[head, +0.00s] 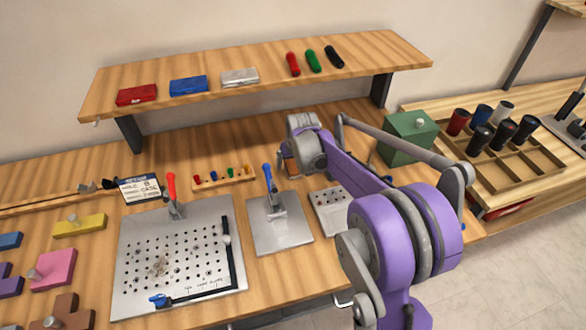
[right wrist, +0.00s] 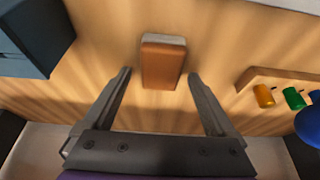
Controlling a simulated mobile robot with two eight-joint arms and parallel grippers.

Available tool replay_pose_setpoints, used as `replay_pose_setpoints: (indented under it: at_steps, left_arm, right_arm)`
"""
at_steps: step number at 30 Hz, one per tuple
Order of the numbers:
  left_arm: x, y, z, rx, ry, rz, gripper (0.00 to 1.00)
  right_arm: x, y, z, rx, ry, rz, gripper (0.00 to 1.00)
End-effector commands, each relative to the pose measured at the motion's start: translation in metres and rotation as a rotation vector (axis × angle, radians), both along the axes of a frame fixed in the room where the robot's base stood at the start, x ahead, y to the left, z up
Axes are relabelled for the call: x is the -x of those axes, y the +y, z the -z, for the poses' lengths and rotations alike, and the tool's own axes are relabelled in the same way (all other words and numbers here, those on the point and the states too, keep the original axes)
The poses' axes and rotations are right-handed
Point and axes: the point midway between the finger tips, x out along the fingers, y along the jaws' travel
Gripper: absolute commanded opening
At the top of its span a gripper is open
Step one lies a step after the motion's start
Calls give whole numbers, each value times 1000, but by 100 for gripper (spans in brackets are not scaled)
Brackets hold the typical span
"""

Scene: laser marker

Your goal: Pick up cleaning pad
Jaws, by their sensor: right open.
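The cleaning pad appears to be the small orange-brown block with a pale far end (right wrist: 163,65), lying on the wooden table in the right wrist view. My right gripper (right wrist: 159,75) is open. Its two fingers point at the pad from the near side, one left and one right of it, with gaps on both sides. Whether the fingertips are at the pad's height is hard to tell. In the head view my right gripper (head: 303,158) is over the back of the table, and my arm and gripper mostly hide the pad. My left gripper is not in view.
A green box (head: 405,138) stands right of my gripper. A wooden holder with coloured pegs (head: 224,178) is to its left. A blue-handled clamp on a metal plate (head: 282,235) is in front. A shelf (head: 260,75) overhangs the table's back.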

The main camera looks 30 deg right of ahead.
Motion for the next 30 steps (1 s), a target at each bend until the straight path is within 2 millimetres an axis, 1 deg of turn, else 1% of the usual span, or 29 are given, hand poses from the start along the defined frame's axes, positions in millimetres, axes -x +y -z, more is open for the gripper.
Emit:
replay_pose_setpoints:
  at_steps: [3,5,9,17,18,26,29,30]
  left_arm:
    - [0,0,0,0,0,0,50]
    - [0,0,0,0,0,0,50]
    - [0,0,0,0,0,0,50]
    - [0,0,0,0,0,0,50]
    - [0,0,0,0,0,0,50]
    - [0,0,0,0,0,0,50]
    - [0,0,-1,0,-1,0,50]
    - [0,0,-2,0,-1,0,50]
  right_arm:
    - [0,0,0,0,0,0,91]
    - [0,0,0,0,0,0,80]
    - [0,0,0,0,0,0,55]
    - [0,0,0,0,0,0,8]
    - [0,0,0,0,0,0,1]
    - [0,0,-3,0,0,0,0]
    - [0,0,-13,0,0,0,0]
    - [0,0,-20,0,0,0,0]
